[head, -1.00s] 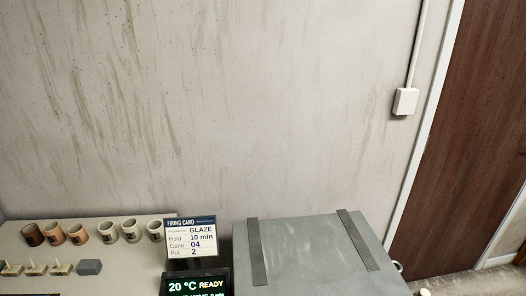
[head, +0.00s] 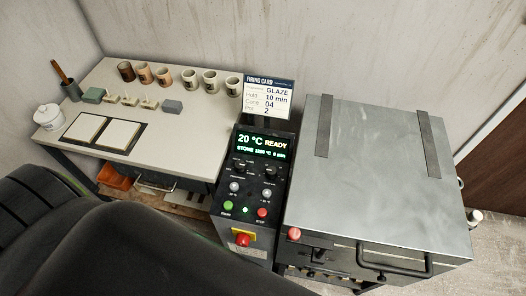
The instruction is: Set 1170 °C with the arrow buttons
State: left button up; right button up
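The kiln controller (head: 250,190) stands left of the kiln. Its display (head: 262,146) reads 20 °C READY, with a smaller line below that seems to start with STONE; its figures are hard to read. Two dark knobs sit under the display. Below them are two pale round buttons, one at left (head: 234,187) and one at right (head: 266,194), which look like the arrow buttons. The firing card (head: 268,98) above reads GLAZE, Hold 10 min, Cone 04, Pot 2. Neither gripper is in view; a dark part of mine fills the lower left.
A green button (head: 228,206), a red button (head: 262,212) and a red emergency knob on yellow (head: 243,239) sit lower on the controller. The closed kiln (head: 375,170) has a front handle (head: 393,264). The table (head: 185,135) holds cups and tiles.

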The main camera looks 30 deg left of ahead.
aim_at(235, 186)
jog(key=u, duration=0.95)
